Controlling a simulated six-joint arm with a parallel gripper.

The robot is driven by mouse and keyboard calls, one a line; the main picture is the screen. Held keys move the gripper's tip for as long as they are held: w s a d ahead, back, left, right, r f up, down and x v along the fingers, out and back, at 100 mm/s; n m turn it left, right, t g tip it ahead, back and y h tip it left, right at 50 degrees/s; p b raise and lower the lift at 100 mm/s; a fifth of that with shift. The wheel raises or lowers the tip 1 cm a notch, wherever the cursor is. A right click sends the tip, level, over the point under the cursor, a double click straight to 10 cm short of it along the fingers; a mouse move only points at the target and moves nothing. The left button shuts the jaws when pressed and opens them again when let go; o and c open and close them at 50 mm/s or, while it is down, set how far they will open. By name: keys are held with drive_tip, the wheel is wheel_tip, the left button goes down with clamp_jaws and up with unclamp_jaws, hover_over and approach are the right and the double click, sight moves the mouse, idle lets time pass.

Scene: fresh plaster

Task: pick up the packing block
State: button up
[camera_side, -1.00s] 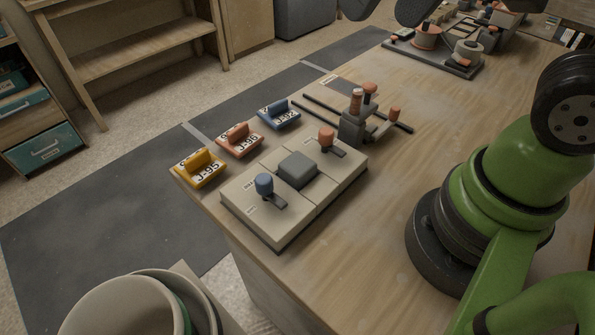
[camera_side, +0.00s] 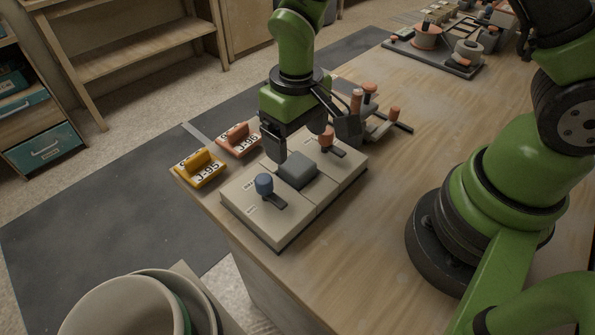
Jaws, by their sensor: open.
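The packing block, which I take to be the grey rounded block (camera_side: 298,171), sits on the middle of a cream board (camera_side: 245,222). My gripper (camera_side: 312,150) is open and points down at the block. One dark finger is at the block's upper left, the other to its upper right, near the orange knob. I cannot tell how high the fingertips are or whether they touch anything. The block's far edge is partly hidden by the finger.
Yellow (camera_side: 200,169) and orange (camera_side: 238,140) labelled holders stand left. A clamp-like fixture (camera_side: 372,110) is behind. The table at right is clear up to my base.

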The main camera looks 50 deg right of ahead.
sight(297, 163)
drive_tip(key=f, duration=0.5)
drive_tip(key=shift+s+a+f, duration=0.15)
drive_tip(key=shift+s+f, duration=0.1)
drive_tip(key=shift+f, duration=0.05)
drive_tip(key=c, duration=1)
drive_tip(key=shift+r, duration=0.1)
